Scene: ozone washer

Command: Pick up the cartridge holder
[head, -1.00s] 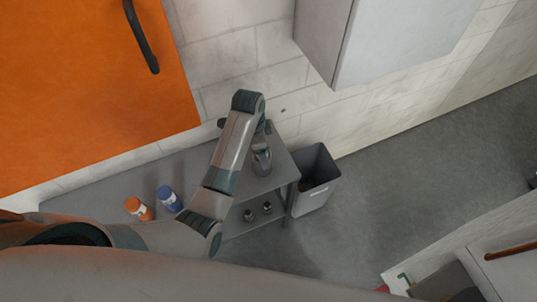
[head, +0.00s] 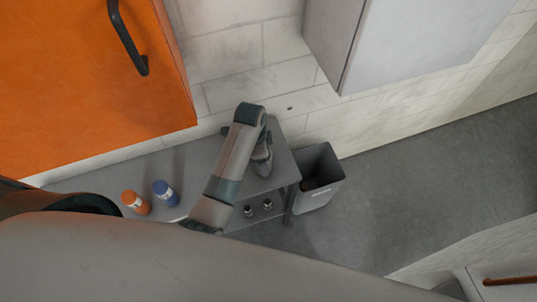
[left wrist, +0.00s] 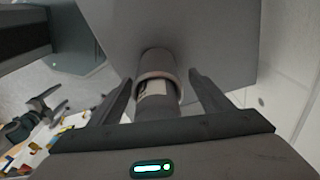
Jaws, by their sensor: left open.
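In the left wrist view, a dark grey cylinder with a pale ring and a light label (left wrist: 157,62), which looks like the cartridge holder, lies between the fingers of my left gripper (left wrist: 160,78). The fingers are open, one on each side, with visible gaps to the cylinder. In the head view my left arm reaches over the grey table, and my left gripper (head: 262,166) is low over its right part. The arm hides the cylinder there. My right gripper is not in view.
An orange bottle (head: 135,202) and a blue bottle (head: 165,193) stand on the grey table (head: 100,172). Two small dark items (head: 267,205) sit at its lower right. A grey bin (head: 318,180) stands to the right. A white cabinet (head: 400,40) and an orange cabinet (head: 70,80) overhang.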

